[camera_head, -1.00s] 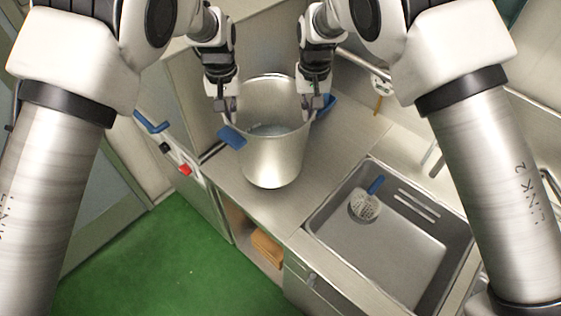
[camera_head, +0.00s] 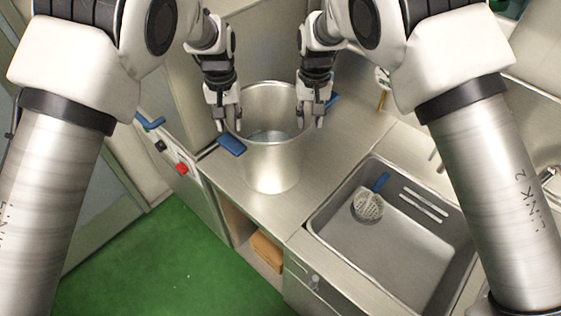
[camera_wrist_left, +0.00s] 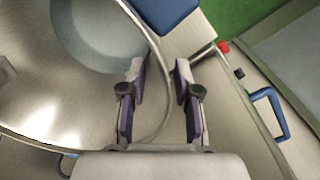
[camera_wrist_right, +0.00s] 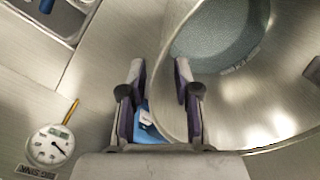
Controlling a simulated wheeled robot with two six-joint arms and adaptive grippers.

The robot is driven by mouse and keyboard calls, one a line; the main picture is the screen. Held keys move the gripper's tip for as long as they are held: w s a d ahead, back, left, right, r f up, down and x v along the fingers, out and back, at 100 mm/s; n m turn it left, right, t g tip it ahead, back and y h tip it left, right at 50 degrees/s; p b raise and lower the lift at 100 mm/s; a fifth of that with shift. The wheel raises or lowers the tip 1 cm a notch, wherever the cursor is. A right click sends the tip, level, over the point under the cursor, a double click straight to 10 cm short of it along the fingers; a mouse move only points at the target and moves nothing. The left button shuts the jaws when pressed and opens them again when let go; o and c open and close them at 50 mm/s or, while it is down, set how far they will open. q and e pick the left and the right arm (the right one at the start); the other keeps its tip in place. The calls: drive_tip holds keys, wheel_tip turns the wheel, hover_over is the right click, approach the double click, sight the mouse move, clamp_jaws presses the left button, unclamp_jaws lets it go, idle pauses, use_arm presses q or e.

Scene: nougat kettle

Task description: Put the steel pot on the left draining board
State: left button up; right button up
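The steel pot (camera_head: 273,165) stands upright on the steel counter (camera_head: 325,180) left of the sink. Its inside shows a bluish-grey speckled surface. A blue handle (camera_head: 232,145) is on its left side; another is partly hidden behind my right gripper. My left gripper (camera_head: 228,122) is at the left of the rim and my right gripper (camera_head: 312,120) at the right. In the left wrist view (camera_wrist_left: 160,68) and right wrist view (camera_wrist_right: 159,68), the fingers are apart with the rim between them, with visible gaps.
The sink (camera_head: 395,250) to the right holds a blue-handled strainer (camera_head: 368,205). A dial thermometer (camera_wrist_right: 50,145) lies on the counter behind the pot's right side. A red knob (camera_head: 182,168) and blue handle (camera_head: 150,123) are on the unit at left.

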use_arm(q)
drive_tip(key=shift+s, duration=0.1)
use_arm(e)
drive_tip(key=shift+s, duration=0.1)
use_arm(q)
drive_tip(key=shift+r, duration=0.3)
use_arm(e)
drive_tip(key=shift+a, duration=0.1)
drive_tip(key=shift+r, duration=0.3)
use_arm(q)
wheel_tip(320, 180, up, 11)
drive_tip(key=shift+r, duration=0.2)
use_arm(e)
wheel_tip(320, 180, up, 12)
drive_tip(key=shift+f, duration=0.25)
